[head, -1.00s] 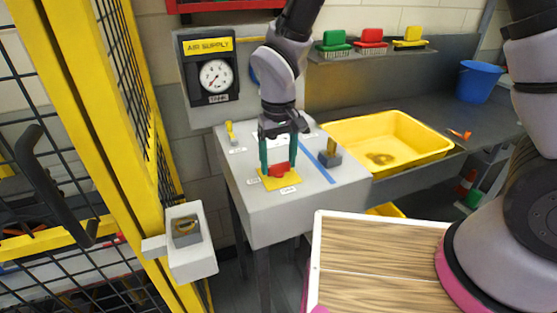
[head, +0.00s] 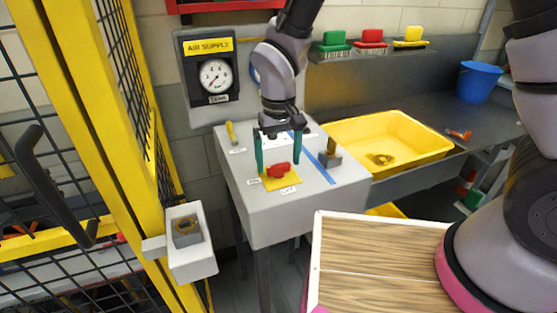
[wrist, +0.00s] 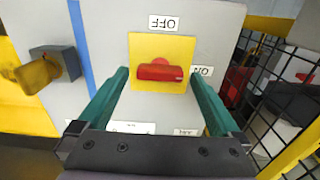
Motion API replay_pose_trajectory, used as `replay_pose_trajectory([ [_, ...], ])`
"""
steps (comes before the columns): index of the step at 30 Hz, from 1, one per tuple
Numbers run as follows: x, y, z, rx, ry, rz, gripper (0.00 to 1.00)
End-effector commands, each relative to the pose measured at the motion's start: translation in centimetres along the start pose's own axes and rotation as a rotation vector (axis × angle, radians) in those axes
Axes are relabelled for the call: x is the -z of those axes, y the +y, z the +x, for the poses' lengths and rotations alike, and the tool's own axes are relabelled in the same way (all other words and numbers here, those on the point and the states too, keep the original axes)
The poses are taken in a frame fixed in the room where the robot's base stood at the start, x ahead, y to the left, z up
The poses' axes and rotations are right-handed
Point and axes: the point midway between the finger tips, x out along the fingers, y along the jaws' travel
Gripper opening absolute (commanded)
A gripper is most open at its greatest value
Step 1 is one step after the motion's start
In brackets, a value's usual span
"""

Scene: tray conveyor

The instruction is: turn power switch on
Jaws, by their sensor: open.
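The power switch is a red knob (head: 278,171) on a yellow plate (head: 284,184) on the grey console top. In the wrist view the red knob (wrist: 160,73) lies left to right, its right end toward the ON label (wrist: 202,71). The OFF label (wrist: 163,23) is above the yellow plate, upside down in that view. My gripper (head: 278,164) is over the switch with its green fingers open. In the wrist view my gripper (wrist: 160,76) has one finger on each side of the knob, with visible gaps to it. It holds nothing.
A grey block with a yellow lever (head: 331,153) stands right of the blue stripe, close to my gripper. A yellow-handled valve (head: 230,131) is at the console's back left. The gauge panel (head: 213,75) stands behind. A yellow basin (head: 385,140) is to the right.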

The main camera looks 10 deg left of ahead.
Motion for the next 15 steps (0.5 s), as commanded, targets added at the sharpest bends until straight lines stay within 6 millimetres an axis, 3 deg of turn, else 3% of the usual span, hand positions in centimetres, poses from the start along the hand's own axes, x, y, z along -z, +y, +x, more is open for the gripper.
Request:
replay_pose_trajectory([
  [9, 0.1, 0.0, -6.2, 0.003, 0.005, 0.002, 1.0],
  [15, 0.1, 0.0, -9.2, 0.002, 0.004, 0.002, 1.0],
])
